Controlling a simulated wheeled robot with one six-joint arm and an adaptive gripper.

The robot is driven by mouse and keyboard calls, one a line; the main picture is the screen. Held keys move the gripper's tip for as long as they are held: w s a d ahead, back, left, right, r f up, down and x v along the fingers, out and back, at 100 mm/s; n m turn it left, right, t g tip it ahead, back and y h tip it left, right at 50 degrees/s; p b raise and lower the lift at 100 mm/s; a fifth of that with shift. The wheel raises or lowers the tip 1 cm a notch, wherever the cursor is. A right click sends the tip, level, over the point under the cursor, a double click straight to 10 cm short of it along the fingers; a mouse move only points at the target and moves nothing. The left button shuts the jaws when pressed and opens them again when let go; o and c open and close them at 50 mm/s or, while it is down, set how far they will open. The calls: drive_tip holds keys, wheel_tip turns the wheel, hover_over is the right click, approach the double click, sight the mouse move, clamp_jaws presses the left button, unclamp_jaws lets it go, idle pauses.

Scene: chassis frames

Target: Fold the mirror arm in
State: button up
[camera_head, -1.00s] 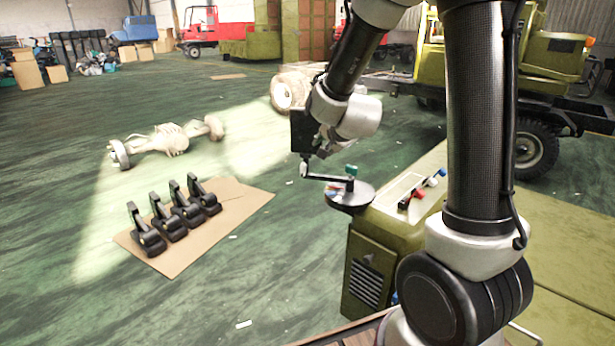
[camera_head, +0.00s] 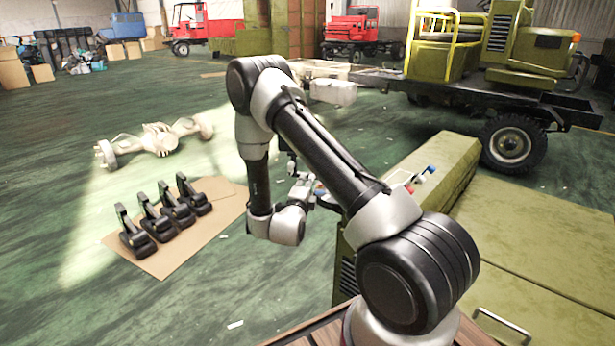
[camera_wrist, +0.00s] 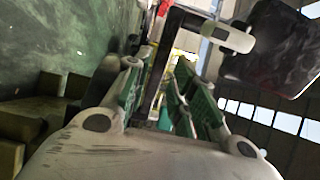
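The mirror arm (camera_wrist: 163,68) is a thin dark bar in the wrist view. It runs up between my gripper's fingers and bends right to a pale grey sleeve (camera_wrist: 228,36). Beside the sleeve is a bulky dark block (camera_wrist: 275,48), which looks like the mirror head. My gripper (camera_wrist: 158,75) has green-padded fingers standing apart on both sides of the bar, with a visible gap at the right. In the head view my gripper (camera_head: 299,190) is small and partly covered by my own arm, which also hides most of the mirror arm there.
An olive cabinet (camera_head: 425,180) stands close at the right, with small red and blue parts on top. A cardboard sheet (camera_head: 165,262) with several black pedal-like parts lies on the left floor. A pale axle (camera_head: 155,140) lies behind. An olive truck (camera_head: 500,90) stands back right.

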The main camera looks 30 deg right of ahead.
drive_tip(key=x, duration=0.6)
drive_tip(key=shift+w, duration=0.15)
drive_tip(key=shift+d, duration=0.1)
clamp_jaws()
